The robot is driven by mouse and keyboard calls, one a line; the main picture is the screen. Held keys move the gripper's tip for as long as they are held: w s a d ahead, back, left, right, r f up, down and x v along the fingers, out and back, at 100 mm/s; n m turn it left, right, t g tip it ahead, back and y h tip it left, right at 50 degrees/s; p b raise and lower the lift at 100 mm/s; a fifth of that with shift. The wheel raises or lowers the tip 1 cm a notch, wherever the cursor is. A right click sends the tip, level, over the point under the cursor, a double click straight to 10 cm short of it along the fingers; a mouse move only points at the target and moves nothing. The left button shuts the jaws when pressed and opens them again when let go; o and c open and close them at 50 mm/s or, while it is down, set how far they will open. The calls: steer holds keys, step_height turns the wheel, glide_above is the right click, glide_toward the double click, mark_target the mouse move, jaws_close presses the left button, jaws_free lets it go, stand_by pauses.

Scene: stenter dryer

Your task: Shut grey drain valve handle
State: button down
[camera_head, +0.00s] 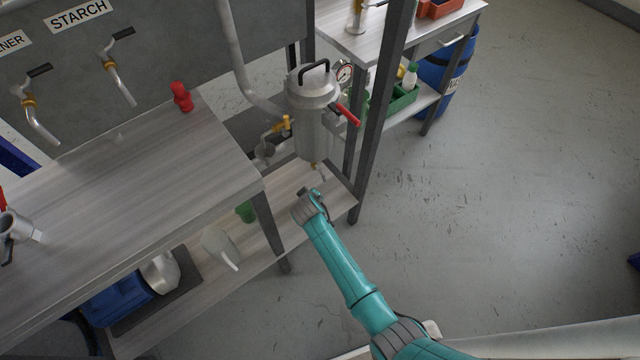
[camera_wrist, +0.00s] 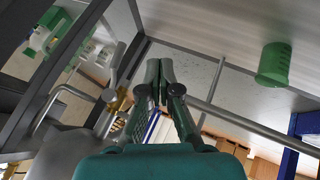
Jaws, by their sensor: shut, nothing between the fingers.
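A steel filter vessel (camera_head: 314,125) with a black top handle and a red side lever hangs beside the dark post. Under its bottom is a small brass drain valve (camera_head: 314,165) with a grey handle (camera_head: 322,175). In the wrist view the brass valve (camera_wrist: 118,103) is left of my fingers, and its grey handle (camera_wrist: 115,65) is a slim bar running up from it. My gripper (camera_head: 307,194) is just below the valve in the head view. In the wrist view its fingertips (camera_wrist: 160,68) are together and empty, apart from the handle.
A dark post (camera_head: 378,110) stands right of the vessel. A lower shelf (camera_head: 295,190) lies under it, with a green cup (camera_head: 246,211) and a white jug (camera_head: 221,247). The floor at right is clear.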

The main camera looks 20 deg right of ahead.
mark_target(322, 175)
steer(key=w+d+f, duration=0.2)
steer(key=w+d, duration=0.2)
steer(key=shift+d, duration=0.15)
